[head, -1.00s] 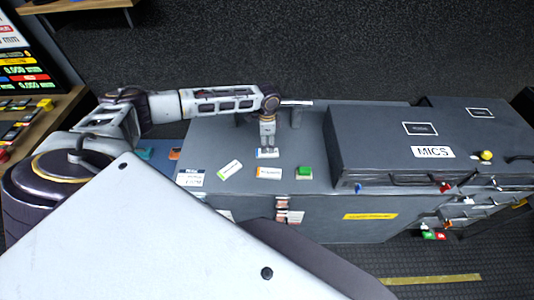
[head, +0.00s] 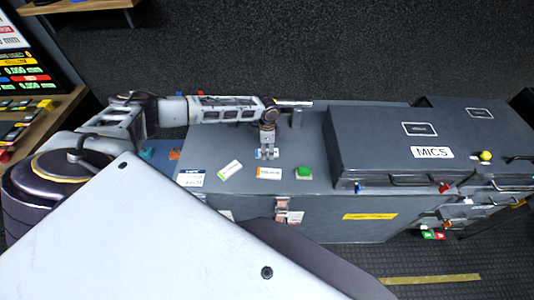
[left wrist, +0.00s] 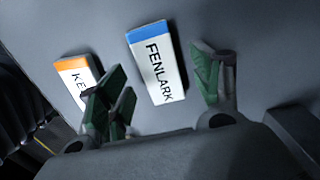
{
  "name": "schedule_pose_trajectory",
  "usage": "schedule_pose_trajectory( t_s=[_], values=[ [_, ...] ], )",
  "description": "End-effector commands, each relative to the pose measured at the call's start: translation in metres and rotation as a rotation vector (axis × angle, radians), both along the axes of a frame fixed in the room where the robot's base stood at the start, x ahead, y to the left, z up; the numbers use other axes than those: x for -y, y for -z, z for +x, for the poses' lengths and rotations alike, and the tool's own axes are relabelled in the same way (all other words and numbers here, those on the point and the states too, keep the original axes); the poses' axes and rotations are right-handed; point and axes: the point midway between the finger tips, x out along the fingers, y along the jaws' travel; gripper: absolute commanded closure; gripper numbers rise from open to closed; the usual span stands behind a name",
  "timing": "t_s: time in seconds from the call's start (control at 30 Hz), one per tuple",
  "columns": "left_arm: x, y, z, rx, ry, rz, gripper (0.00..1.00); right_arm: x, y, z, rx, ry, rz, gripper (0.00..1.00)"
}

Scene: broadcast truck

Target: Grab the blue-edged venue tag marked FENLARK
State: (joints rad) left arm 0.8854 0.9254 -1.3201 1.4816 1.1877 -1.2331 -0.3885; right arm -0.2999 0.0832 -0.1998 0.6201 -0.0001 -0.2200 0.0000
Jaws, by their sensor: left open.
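The FENLARK tag (left wrist: 157,68) is white with a blue edge and lies flat on the grey case top. In the left wrist view it sits between the open fingers of my left gripper (left wrist: 160,90), with clear space to each finger. In the head view my left gripper (head: 267,155) points down over the tag (head: 262,154) and covers most of it. An orange-edged tag (left wrist: 79,83), its text partly hidden by a finger, lies to the left in the wrist view; it also shows in the head view (head: 269,173). My right gripper is not in view.
A green-edged tag (head: 231,169), a white printed card (head: 190,178) and a green button block (head: 304,172) are on the grey case top (head: 325,178). A raised case marked MICS (head: 385,140) stands to the right.

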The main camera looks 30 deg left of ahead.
Motion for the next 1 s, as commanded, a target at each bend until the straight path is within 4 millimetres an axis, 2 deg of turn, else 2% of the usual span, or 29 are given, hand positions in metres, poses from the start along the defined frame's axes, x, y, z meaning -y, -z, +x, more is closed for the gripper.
schedule_pose_trajectory(
  t_s=[0.2, 0.67, 1.0],
  values=[
    [0.000, 0.015, -0.001, -0.001, -0.001, 0.001, 0.35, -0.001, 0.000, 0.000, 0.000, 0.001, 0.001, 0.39],
    [0.000, 0.015, -0.001, -0.001, 0.000, 0.000, 0.35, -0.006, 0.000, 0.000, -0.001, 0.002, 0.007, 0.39],
    [0.000, 0.015, -0.001, -0.001, 0.000, 0.000, 0.79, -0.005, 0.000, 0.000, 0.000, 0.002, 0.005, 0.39]
  ],
)
